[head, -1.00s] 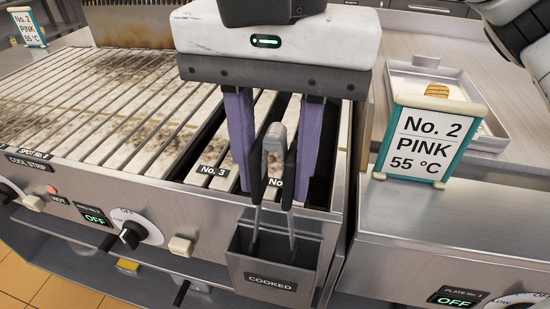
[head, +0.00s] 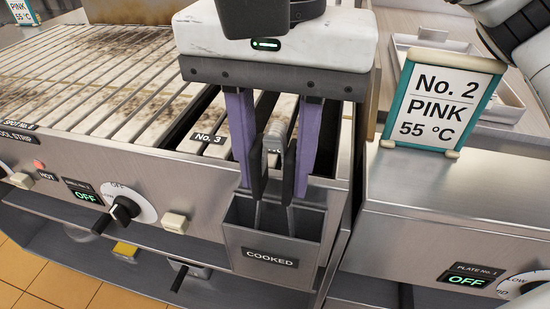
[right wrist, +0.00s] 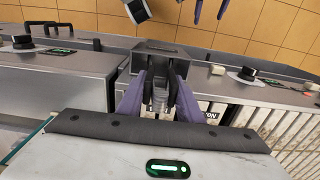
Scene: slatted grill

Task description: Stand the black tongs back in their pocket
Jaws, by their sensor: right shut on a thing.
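The black tongs (head: 289,165) stand nearly upright with a grey bend at the top and dark arms. Their grey lower legs go down inside the steel pocket (head: 241,240) labelled COOKED, on the grill's front. Their lower ends are hidden in the pocket. My right gripper (head: 273,187) has its purple fingers on either side of the tongs and is shut on them, just above the pocket's mouth. The right wrist view also shows the tongs (right wrist: 172,95) between the fingers. My left gripper (right wrist: 210,11) shows at the top edge of that view, its fingers apart.
The slatted grill (head: 75,85) lies behind and left of the pocket. Knobs (head: 124,209) line its front. A No. 2 PINK sign (head: 439,105) stands on the right counter (head: 450,185). A tray (head: 512,105) sits behind it.

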